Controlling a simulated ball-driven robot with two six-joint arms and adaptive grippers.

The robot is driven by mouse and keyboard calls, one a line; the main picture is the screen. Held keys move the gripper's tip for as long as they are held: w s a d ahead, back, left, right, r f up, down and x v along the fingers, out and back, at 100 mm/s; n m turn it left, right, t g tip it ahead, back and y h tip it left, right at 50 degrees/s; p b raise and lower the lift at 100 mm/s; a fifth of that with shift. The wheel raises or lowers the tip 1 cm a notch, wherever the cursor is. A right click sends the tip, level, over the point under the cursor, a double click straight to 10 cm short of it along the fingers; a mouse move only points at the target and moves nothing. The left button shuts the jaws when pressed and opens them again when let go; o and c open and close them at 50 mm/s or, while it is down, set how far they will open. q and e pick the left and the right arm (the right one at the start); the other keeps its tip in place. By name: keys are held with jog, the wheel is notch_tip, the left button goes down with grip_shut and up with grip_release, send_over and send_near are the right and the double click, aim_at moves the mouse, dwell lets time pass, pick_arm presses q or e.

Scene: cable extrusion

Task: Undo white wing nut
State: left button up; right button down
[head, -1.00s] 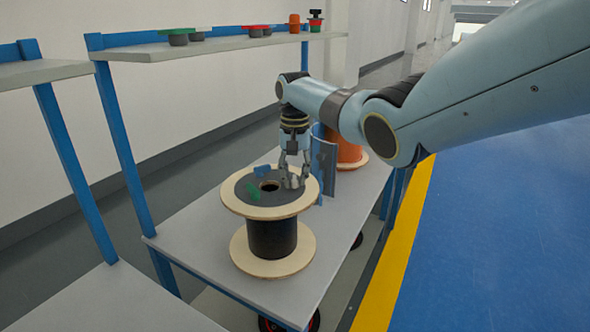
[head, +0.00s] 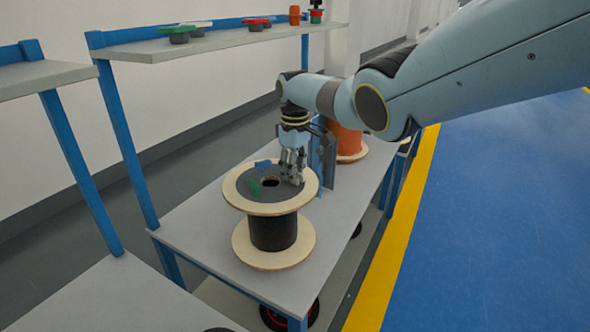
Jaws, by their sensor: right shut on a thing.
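A cable spool (head: 235,192) with wooden flanges and black cable stands upright on the cart. Its grey top plate carries a blue wing nut (head: 263,164) at the back left and a green wing nut (head: 254,187) at the front left, around a dark centre hole. My right gripper (head: 292,180) points down at the right side of this plate. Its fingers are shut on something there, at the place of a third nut. The white wing nut cannot be made out; the fingers hide that spot. My left gripper is out of view.
An orange spool (head: 348,141) stands behind the gripper, beside an upright blue-grey panel (head: 328,160). The cart top (head: 200,228) is clear to the left of the black spool. A rear shelf (head: 215,42) holds several coloured parts. A yellow line (head: 385,265) marks the blue floor.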

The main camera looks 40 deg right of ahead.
jog(key=n, duration=0.5)
jog(key=shift+n, duration=0.3)
jog(key=n, duration=0.5)
jog(key=shift+n, duration=0.3)
jog(key=n, duration=1)
jog(key=c, duration=1.2)
grip_release()
jog(key=shift+o, duration=0.2)
jog(key=shift+r, duration=0.1)
